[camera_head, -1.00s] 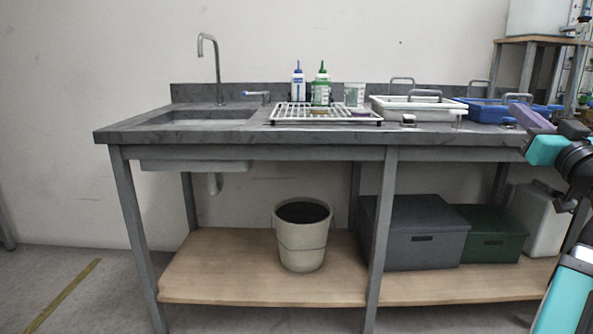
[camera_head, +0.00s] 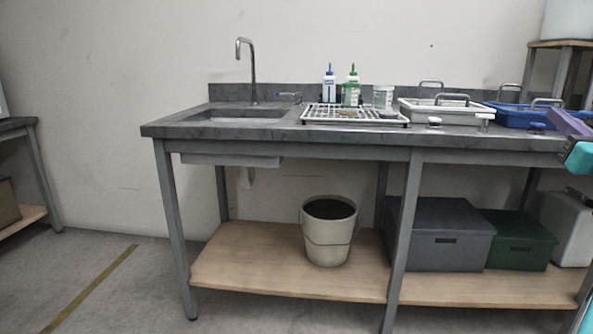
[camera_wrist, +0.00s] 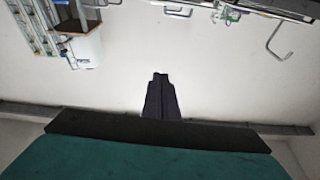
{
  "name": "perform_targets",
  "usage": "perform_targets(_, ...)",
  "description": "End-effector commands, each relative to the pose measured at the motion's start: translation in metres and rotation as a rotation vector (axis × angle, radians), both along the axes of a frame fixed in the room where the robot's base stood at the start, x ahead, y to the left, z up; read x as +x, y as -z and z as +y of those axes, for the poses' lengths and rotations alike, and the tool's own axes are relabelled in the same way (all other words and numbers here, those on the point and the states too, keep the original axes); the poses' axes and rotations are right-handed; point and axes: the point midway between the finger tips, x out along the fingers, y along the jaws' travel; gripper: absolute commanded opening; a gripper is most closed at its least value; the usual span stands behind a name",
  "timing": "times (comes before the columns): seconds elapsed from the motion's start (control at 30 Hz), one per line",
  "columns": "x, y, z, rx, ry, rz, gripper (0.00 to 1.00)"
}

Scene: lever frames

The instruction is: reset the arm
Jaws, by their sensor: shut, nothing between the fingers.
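My gripper (camera_wrist: 160,76) shows in the wrist view as dark fingers pressed together, shut and empty, against a plain pale wall. Nothing touches the fingertips there. In the head view only a part of my arm (camera_head: 580,157) shows at the right edge, with purple and teal parts in front of the right end of the bench. The rest of the arm is cut off by the frame.
The grey bench (camera_head: 180,131) holds a sink, a white rack (camera_head: 318,116), bottles, a white tray (camera_head: 415,117) and a blue tray (camera_head: 510,119). A bucket (camera_head: 328,250) and boxes stand below. Floor at the front left is clear. Another table (camera_head: 35,125) stands far left.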

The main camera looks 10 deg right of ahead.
Motion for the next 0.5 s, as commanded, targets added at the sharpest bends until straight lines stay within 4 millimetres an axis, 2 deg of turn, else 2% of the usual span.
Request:
perform_targets(0.27,0.027,-0.003,0.010,0.029,-0.051,0.016,0.00)
perform_targets(0.5,0.070,0.007,0.022,0.087,-0.123,0.052,0.00)
